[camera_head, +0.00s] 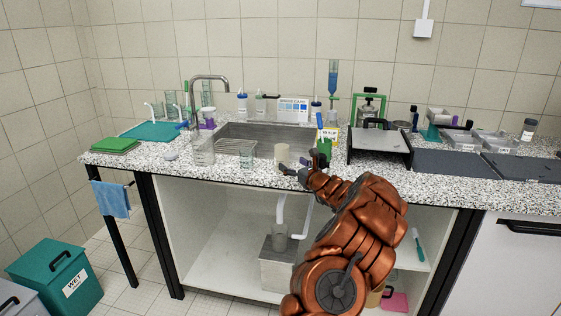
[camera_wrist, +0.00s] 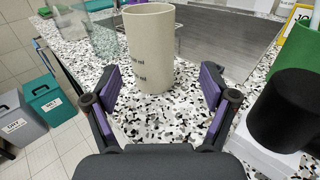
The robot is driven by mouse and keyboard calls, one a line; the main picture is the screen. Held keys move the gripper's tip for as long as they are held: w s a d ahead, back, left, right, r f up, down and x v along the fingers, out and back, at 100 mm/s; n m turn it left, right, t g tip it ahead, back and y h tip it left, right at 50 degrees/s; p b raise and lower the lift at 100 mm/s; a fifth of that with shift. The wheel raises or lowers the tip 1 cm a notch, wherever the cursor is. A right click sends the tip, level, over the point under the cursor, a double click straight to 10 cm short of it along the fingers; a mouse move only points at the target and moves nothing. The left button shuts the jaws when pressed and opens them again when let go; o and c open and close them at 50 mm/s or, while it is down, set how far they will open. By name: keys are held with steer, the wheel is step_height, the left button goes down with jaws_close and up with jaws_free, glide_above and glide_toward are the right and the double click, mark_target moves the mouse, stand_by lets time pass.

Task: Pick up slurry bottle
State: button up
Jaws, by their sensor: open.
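A beige cylinder with dark volume marks (camera_wrist: 151,50), which looks like the slurry bottle, stands upright on the speckled counter in the wrist view. In the head view the beige cylinder (camera_head: 282,152) stands in front of the sink. My gripper (camera_wrist: 160,100) is open and empty, its purple pads to either side of the view with the cylinder ahead between them. I see bare counter between the gripper and the cylinder's base. In the head view my gripper (camera_head: 303,166) is just right of the cylinder, at the counter's front edge.
A black cylinder (camera_wrist: 287,108) and a green object (camera_wrist: 298,58) stand close to my right finger. Clear glassware (camera_wrist: 100,36) is behind left. The sink (camera_head: 250,133) lies behind the cylinder. A grey-topped device (camera_head: 378,142) stands to the right.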

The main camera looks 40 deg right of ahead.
mark_target(285, 160)
steer(key=shift+w+r, duration=0.15)
steer(key=shift+w, duration=0.8)
steer(key=w+p, duration=0.1)
steer(key=w, duration=0.2)
steer(key=shift+a+r, duration=0.1)
steer(key=shift+r, duration=0.05)
steer(key=shift+w+d+p, duration=0.2)
steer(key=shift+w+p, duration=0.15)
steer(key=shift+w, duration=0.6)
steer(key=shift+c, duration=0.3)
steer(key=c, duration=1.3)
steer(key=shift+r, duration=0.1)
